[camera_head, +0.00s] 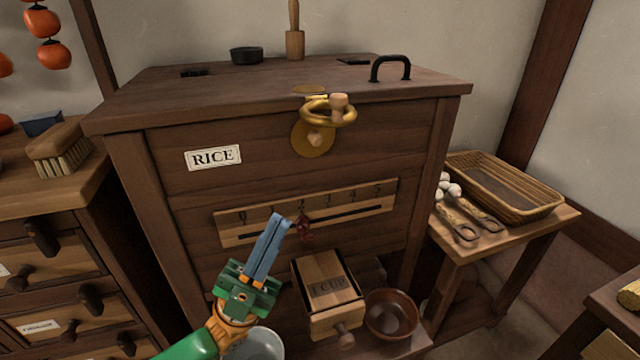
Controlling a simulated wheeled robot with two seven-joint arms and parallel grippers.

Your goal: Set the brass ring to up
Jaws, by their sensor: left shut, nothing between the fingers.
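The brass ring (330,123) is at the top middle of the front of the wooden RICE chest (180,145). It sticks out toward me, looking nearly level, with a wooden peg (338,103) standing at its right side. I cannot tell whether the peg passes through the ring. A round brass plate (312,147) with a small wooden knob lies behind and below the ring. My left gripper (277,222) has blue fingers, shut and empty, in front of the chest's numbered scale (240,235). It is well below and left of the ring, apart from it. My right gripper is out of view.
A wooden 1 CUP drawer (328,286) juts out below the scale, with a brown bowl (391,315) beside it and a pale bowl (258,344) behind my left arm. A side table with a wicker basket (510,185) stands right. Drawers (50,265) stand left.

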